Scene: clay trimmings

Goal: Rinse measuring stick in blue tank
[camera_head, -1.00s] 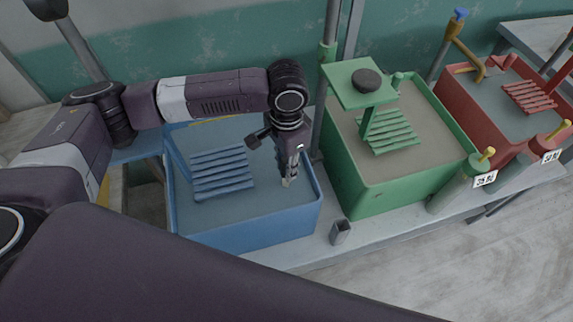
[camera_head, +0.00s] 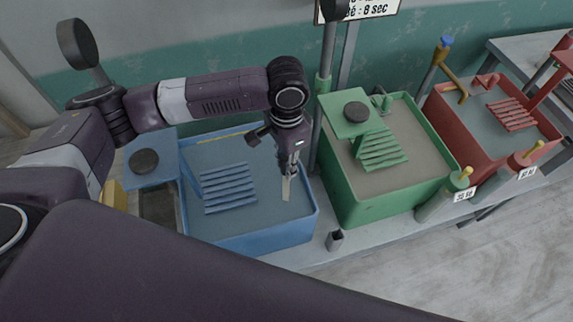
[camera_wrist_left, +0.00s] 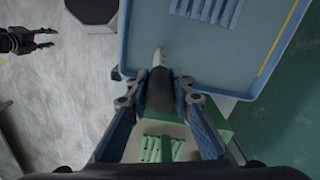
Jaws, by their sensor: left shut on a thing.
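My left gripper (camera_head: 288,168) is shut on the measuring stick (camera_head: 286,190), a pale, narrow piece pointing down. It holds the stick over the right part of the blue tank (camera_head: 250,243), which has grey-blue liquid and a slatted blue rack (camera_head: 228,188). Whether the stick's tip touches the liquid is unclear. In the left wrist view, the gripper (camera_wrist_left: 172,95) has a dark piece between its fingers, with the pale stick tip (camera_wrist_left: 158,57) beyond it, over the tank near its rim. My right gripper (camera_wrist_left: 40,39) shows at the left wrist view's left edge, open and empty above the floor.
A green tank (camera_head: 395,208) stands just right of the blue one, with a red tank (camera_head: 452,128) beyond. A blue platform with a dark disc (camera_head: 145,161) is at the blue tank's left. A small grey holder (camera_head: 335,240) and bottles (camera_head: 440,200) stand on the bench's front edge.

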